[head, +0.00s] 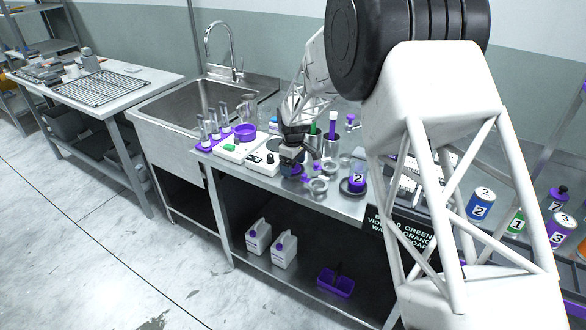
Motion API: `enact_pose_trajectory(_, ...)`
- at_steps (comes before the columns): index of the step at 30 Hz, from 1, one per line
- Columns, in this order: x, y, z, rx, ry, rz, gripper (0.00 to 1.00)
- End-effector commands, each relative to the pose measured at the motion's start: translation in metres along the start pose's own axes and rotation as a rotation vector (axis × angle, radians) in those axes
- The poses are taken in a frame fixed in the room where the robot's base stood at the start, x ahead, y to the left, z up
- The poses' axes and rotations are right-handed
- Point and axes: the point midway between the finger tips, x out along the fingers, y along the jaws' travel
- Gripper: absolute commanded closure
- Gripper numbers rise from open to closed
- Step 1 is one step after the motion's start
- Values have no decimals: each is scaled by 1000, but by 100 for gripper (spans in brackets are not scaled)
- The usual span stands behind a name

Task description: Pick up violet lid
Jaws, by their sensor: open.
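My gripper (299,168) is low over the steel bench (340,204), pointing down. Its fingers are small and partly lost against the metal behind them. A small violet piece (317,168) is just right of the fingers; it may be the violet lid, but its shape is too small to tell. A dark, partly hidden object (289,171) with a violet tint lies under the gripper. I cannot tell whether the fingers touch either one. A violet container (357,183) marked 2 stands upright on a dark round dish further right.
Grey rings (319,185) lie close to the right of my gripper. A white scale-like device (262,161), a violet bowl (245,131) and upright tubes (213,126) stand to the left. Metal cups (331,147) with coloured-topped items stand behind. The sink (195,98) is further left.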

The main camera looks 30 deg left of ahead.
Motion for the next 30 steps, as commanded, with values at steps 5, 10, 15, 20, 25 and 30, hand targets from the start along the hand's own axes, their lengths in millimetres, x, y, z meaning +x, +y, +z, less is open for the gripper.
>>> enact_pose_trajectory(5, 1, 0, 0, 0, 0, 0, 12)
enact_pose_trajectory(10, 1, 0, 0, 0, 0, 0, 12)
enact_pose_trajectory(15, 1, 0, 0, 0, 0, 0, 12)
enact_pose_trajectory(20, 1, 0, 0, 0, 0, 0, 31)
enact_pose_trajectory(25, 1, 0, 0, 0, 0, 0, 57)
enact_pose_trajectory(30, 1, 0, 0, 0, 0, 0, 66)
